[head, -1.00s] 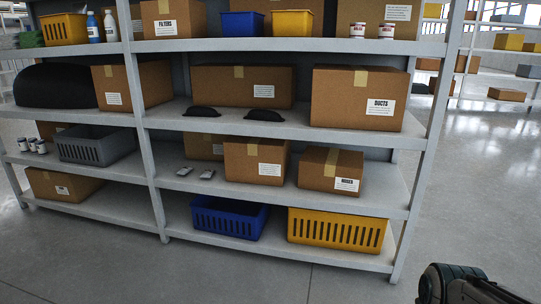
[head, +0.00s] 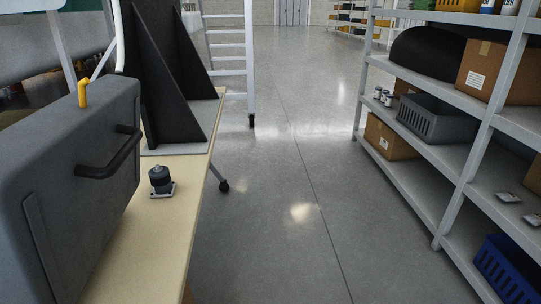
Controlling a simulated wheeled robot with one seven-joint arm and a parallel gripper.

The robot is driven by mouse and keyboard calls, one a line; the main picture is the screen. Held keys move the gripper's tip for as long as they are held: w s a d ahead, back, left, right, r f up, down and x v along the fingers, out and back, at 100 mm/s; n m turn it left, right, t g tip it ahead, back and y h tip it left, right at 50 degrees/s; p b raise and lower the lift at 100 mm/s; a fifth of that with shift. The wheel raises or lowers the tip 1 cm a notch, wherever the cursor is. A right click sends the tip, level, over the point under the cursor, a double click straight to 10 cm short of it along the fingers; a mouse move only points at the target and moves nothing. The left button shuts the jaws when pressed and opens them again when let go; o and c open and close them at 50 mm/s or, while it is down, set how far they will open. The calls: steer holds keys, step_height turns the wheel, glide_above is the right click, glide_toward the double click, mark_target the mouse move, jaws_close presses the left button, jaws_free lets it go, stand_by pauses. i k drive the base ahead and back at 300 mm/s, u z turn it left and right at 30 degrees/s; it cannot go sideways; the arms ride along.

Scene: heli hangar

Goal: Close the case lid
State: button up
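A large dark grey case-like panel (head: 70,200) stands upright at the left of the head view, along the edge of a pale workbench (head: 165,245). It has a black bar handle (head: 108,158) on the side facing the aisle, and the picture edge cuts it off. I cannot tell whether this panel is the raised lid or another part of the case. No case interior shows. My gripper is not in view.
A small dark cylindrical part (head: 160,180) with a light base sits on the bench, near a black angled bracket (head: 165,75). A wheeled ladder (head: 228,60) stands behind. Loaded shelving (head: 455,215) lines the right. The floor (head: 285,220) between is clear.

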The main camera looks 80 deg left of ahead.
mark_target(70, 169)
steer(key=u, duration=4.25)
steer(key=k, duration=1.05)
steer(key=z, duration=0.55)
steer(key=i, duration=0.7)
steer(key=z, duration=0.4)
